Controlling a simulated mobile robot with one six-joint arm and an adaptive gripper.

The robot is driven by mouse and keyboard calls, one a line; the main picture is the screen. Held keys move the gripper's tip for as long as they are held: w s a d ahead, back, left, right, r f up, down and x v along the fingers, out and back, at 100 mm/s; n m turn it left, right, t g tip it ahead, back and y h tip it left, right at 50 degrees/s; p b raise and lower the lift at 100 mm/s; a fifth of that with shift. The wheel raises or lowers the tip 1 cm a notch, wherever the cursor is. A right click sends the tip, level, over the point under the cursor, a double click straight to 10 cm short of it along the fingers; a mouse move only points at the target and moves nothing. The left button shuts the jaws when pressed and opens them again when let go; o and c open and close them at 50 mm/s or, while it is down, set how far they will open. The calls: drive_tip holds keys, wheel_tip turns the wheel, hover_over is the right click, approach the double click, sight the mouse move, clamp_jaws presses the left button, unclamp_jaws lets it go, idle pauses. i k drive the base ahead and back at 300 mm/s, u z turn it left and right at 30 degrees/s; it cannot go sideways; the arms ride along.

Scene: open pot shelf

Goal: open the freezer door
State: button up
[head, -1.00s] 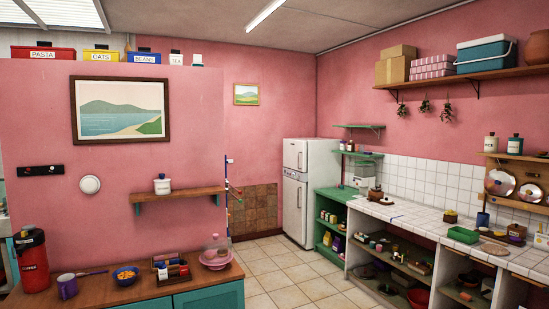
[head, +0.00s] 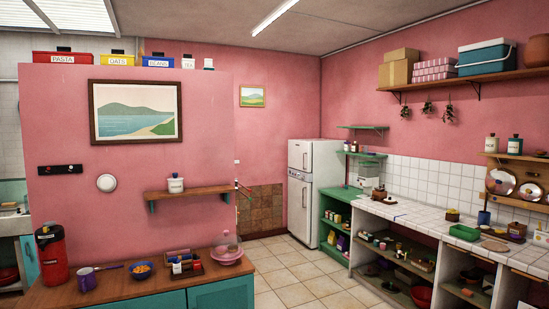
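A white fridge-freezer (head: 328,195) stands in the far corner, right of the picture's middle. Its small upper door (head: 299,156) looks like the freezer door and appears shut. The taller lower door (head: 298,207) below it also appears shut. A handle on the upper door is too small to make out clearly. My gripper is not in view.
A tiled floor (head: 285,270) runs clear toward the fridge. On the left are a pink partition wall (head: 60,220) and a wooden-topped counter (head: 130,292). Green shelves (head: 336,203) and a long white-tiled counter (head: 420,220) line the right.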

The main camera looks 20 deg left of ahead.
sight(300, 152)
drive_tip(key=u, duration=0.6)
drive_tip(key=k, duration=0.95)
drive_tip(key=z, duration=0.05)
drive_tip(key=i, duration=0.9)
